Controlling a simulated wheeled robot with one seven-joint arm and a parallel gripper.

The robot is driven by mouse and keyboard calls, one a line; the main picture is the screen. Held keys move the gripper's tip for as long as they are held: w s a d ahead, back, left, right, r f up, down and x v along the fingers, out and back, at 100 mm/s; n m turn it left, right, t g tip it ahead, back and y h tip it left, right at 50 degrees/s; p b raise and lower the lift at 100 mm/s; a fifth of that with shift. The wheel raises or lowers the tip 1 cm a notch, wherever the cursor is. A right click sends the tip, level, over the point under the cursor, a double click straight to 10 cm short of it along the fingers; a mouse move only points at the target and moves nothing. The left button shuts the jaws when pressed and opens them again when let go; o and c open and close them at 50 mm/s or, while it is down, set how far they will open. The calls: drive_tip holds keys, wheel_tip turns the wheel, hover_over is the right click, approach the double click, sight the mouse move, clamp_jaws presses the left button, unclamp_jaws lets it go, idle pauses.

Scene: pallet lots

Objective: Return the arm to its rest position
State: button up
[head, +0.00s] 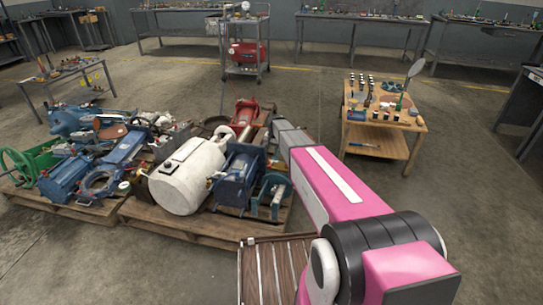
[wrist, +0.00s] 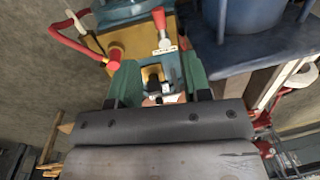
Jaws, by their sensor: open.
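My pink and grey arm reaches forward from the lower right in the head view, over the right end of the loaded pallets. Its far grey end is beside a blue machine (head: 238,174) and a red machine (head: 245,115). The fingers cannot be made out there. In the wrist view my gripper (wrist: 160,88) is open, with two dark green fingers apart. Between and beyond them is a yellow and blue device (wrist: 112,38) with red-handled parts (wrist: 160,22). Nothing is clearly held, and I cannot tell whether the fingers touch anything.
Wooden pallets (head: 180,222) carry a white tank (head: 188,178) and several machines. A slatted wooden surface (head: 276,270) lies beside my arm. A small wooden table (head: 386,148) with bottles stands to the right. Floor (head: 480,200) at the right is clear. Workbenches line the back wall.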

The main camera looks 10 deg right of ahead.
drive_tip(key=shift+r, duration=0.2)
drive_tip(key=s+d+r+n, duration=0.1)
drive_tip(key=s+d+r, duration=0.1)
drive_tip(key=s, duration=1)
drive_tip(key=s+d+r+n, duration=0.2)
drive_tip(key=s+r, duration=0.1)
drive_tip(key=s, duration=0.9)
drive_tip(key=s+d+r+n+h, duration=0.1)
drive_tip(key=s+d+r+n, duration=0.1)
drive_tip(key=s, duration=1)
drive_tip(key=shift+s+d+r+g, duration=0.15)
drive_tip(key=shift+s+r+g, duration=0.2)
drive_tip(key=shift+r, duration=0.35)
